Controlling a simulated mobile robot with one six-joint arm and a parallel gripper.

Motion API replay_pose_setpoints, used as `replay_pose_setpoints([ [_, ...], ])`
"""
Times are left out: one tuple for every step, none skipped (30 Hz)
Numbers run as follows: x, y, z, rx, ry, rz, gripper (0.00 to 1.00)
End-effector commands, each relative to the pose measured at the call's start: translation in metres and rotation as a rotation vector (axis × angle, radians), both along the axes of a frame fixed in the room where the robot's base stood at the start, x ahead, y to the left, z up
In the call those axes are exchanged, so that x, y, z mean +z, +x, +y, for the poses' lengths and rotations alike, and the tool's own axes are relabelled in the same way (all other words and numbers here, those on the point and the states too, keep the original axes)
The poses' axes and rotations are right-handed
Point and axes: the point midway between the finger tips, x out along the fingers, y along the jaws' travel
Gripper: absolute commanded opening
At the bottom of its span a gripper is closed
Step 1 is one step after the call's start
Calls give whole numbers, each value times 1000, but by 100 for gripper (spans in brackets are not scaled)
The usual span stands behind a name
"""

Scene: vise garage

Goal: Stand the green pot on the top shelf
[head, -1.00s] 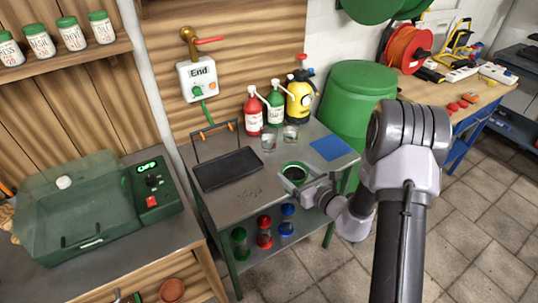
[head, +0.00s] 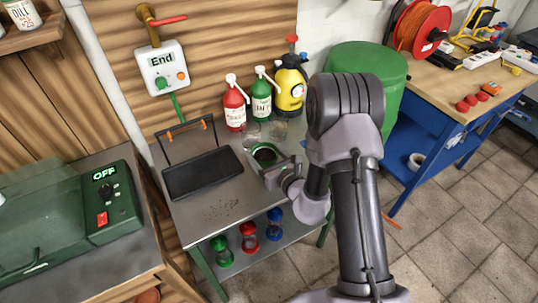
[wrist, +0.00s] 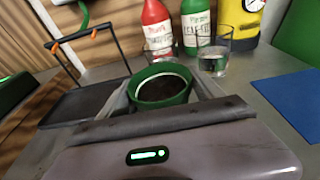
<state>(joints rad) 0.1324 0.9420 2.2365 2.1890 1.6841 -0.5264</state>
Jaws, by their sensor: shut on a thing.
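The green pot (head: 265,154), round with dark filling, is held between the fingers of my gripper (head: 270,163) at the metal table. In the wrist view the pot (wrist: 162,88) is upright or nearly so, with a gripper finger on either side. My gripper (wrist: 160,103) is shut on it. The pot's underside is hidden, so I cannot tell whether it touches the tabletop. A wooden shelf (head: 50,36) with labelled jars shows at the upper left, cut off by the frame; I cannot tell whether it is the top shelf.
A black tray (head: 203,173) with a raised handle lies left of the pot. Glasses (head: 278,131), red (head: 235,108) and green (head: 261,100) bottles and a yellow sprayer (head: 290,88) stand behind. Hourglasses (head: 249,238) stand on the table's lower shelf. A blue mat (wrist: 288,98) lies right.

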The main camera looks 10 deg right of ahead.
Motion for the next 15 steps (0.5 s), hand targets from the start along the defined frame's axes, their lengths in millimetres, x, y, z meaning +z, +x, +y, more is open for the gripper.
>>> replay_pose_setpoints([
  [3,0,0,1,0,-1,20],
  [3,0,0,1,0,-1,20],
  [3,0,0,1,0,-1,20],
  [3,0,0,1,0,-1,20],
  [1,0,0,1,0,-1,20],
  [0,0,0,1,0,-1,20],
  [-1,0,0,1,0,-1,20],
  [0,0,0,2,-1,0,82],
  [0,0,0,2,-1,0,90],
  [0,0,0,2,0,-1,96],
  [0,0,0,2,-1,0,98],
  [0,0,0,2,0,-1,98],
  [0,0,0,2,0,-1,98],
  [0,0,0,2,0,-1,98],
  [0,0,0,2,0,-1,98],
])
